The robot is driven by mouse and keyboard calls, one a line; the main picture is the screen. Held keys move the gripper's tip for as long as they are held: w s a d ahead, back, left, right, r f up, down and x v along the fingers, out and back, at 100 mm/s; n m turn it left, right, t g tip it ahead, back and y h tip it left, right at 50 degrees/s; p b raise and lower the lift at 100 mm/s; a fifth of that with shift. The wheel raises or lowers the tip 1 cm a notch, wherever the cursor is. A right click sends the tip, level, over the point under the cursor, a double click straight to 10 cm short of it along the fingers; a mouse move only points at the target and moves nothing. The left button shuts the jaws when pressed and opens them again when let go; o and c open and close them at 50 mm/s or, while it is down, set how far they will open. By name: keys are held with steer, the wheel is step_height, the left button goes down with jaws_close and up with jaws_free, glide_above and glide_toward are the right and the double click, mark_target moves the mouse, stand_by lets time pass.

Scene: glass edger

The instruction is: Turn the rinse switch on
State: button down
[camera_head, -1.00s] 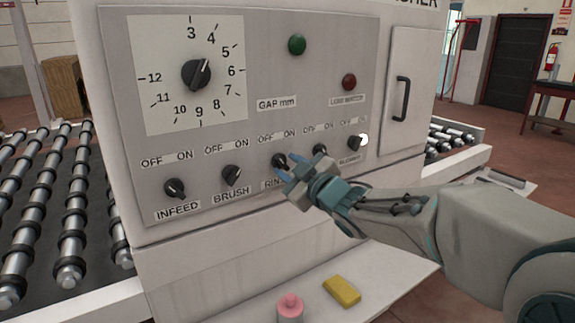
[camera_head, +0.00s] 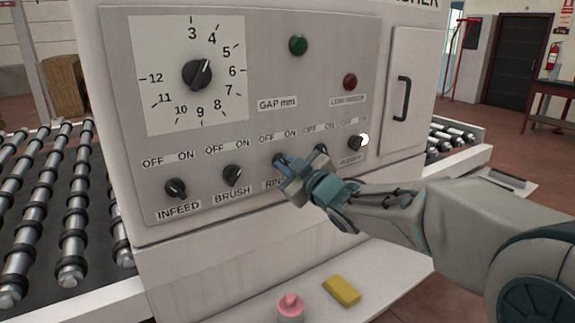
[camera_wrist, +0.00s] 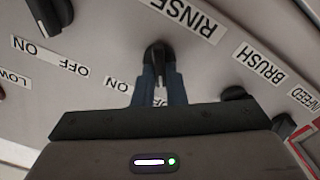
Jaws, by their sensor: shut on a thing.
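The rinse switch (camera_wrist: 158,50) is a black rotary knob between its RINSE label and its OFF/ON label in the wrist view. In the head view the knob (camera_head: 278,158) is mostly covered by my fingers. My gripper (camera_head: 284,164) reaches it from the front right. In the wrist view the two blue fingers of my gripper (camera_wrist: 159,82) are shut on the knob, one on each side. The RINSE label is partly hidden behind my gripper in the head view. The knob's exact pointing direction is hard to tell.
The brush knob (camera_head: 232,174) and infeed knob (camera_head: 175,188) are to the left. Another knob (camera_head: 320,150) sits close beside my gripper on the right, and the blower knob (camera_head: 355,143) is farther right. A yellow block (camera_head: 342,291) and a pink-topped container (camera_head: 290,307) are on the ledge below.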

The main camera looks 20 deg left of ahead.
steer(key=m+p, duration=0.1)
steer(key=m, duration=0.1)
steer(key=m+p, duration=0.1)
steer(key=m, duration=0.1)
steer(key=shift+w+d+r+p, duration=0.1)
steer(key=shift+d+r+p, duration=0.05)
steer(key=shift+p, duration=0.2)
steer(key=shift+w+d+f+m+p, duration=0.1)
steer(key=shift+m+p, duration=1.2)
steer(key=shift+m, duration=1.1)
steer(key=shift+w+f+m+p, duration=0.1)
steer(key=shift+m+p, duration=1.2)
steer(key=shift+m, duration=1.1)
steer(key=c, duration=1.5)
jaws_free()
steer(key=shift+s, duration=0.1)
